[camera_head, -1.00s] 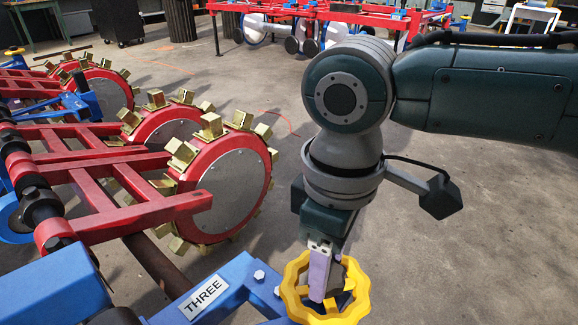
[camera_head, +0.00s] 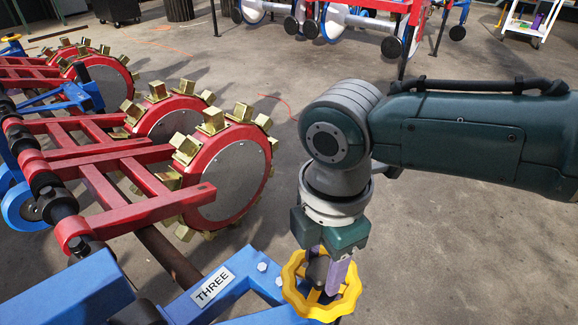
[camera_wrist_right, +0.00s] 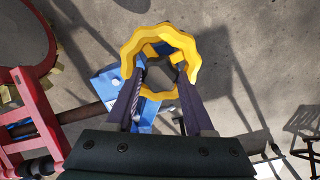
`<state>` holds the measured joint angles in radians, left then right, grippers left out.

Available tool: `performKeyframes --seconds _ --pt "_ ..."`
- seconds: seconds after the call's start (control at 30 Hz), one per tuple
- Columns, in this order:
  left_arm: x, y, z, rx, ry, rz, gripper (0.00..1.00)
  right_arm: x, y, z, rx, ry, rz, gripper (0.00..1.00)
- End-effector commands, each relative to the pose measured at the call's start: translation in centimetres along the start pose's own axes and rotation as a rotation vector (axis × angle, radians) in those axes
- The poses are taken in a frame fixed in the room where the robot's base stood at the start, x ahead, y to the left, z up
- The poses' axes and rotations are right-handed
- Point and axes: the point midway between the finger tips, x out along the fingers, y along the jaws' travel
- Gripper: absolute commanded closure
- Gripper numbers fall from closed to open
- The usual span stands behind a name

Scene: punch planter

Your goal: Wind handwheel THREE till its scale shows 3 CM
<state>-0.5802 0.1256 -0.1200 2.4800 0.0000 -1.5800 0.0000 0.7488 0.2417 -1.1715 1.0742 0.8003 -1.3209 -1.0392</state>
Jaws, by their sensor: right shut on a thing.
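The yellow handwheel (camera_head: 291,288) sits at the end of a blue frame arm (camera_head: 255,283), beside the label reading THREE (camera_head: 212,287). It also shows in the right wrist view (camera_wrist_right: 138,58), with a dark hub at its centre. My right gripper (camera_head: 325,272) points down into the wheel from above and is shut on the handwheel at its hub. In the right wrist view the purple fingers (camera_wrist_right: 160,80) lie on either side of the hub. No readable scale shows. My left gripper is not in view.
Red wheels with brass blocks (camera_head: 232,178) and red frame bars (camera_head: 150,210) stand to the left of the handwheel. A red-framed machine (camera_head: 405,30) and a white cart (camera_head: 527,22) are at the back. The concrete floor to the right is clear apart from my right arm.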

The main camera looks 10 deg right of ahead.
Motion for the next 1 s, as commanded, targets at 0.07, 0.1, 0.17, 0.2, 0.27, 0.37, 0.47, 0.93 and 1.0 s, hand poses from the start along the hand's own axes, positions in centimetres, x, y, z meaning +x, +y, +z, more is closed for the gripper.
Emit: performKeyframes --seconds 0.07,0.1,0.17,0.2,0.27,0.37,0.47,0.93,1.0 --pt "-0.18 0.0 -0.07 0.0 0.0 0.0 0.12 -0.13 0.01 -0.16 -0.074 0.004 0.001 1.0" --pt "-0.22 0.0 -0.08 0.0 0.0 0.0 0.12 -0.13 0.0 -0.17 -0.113 0.004 0.001 1.0" --pt "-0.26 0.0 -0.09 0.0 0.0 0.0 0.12 -0.12 0.0 -0.18 -0.17 0.004 0.001 1.0" --pt "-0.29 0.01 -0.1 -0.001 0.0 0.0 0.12 -0.12 -0.01 -0.18 -0.208 0.004 0.002 1.0" --pt "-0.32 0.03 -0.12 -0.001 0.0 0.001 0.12 -0.11 -0.01 -0.18 -0.265 0.004 0.002 1.0" --pt "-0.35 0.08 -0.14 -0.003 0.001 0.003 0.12 -0.11 -0.02 -0.17 -0.36 0.004 0.003 1.0" --pt "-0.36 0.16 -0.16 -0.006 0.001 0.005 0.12 -0.1 -0.04 -0.16 -0.456 0.004 0.003 1.0" --pt "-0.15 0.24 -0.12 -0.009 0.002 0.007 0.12 -0.08 -0.09 -0.03 -0.902 0.002 0.003 1.0" --pt "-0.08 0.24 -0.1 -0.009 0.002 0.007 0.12 -0.09 -0.08 -0.02 -0.969 0.001 0.003 1.0"
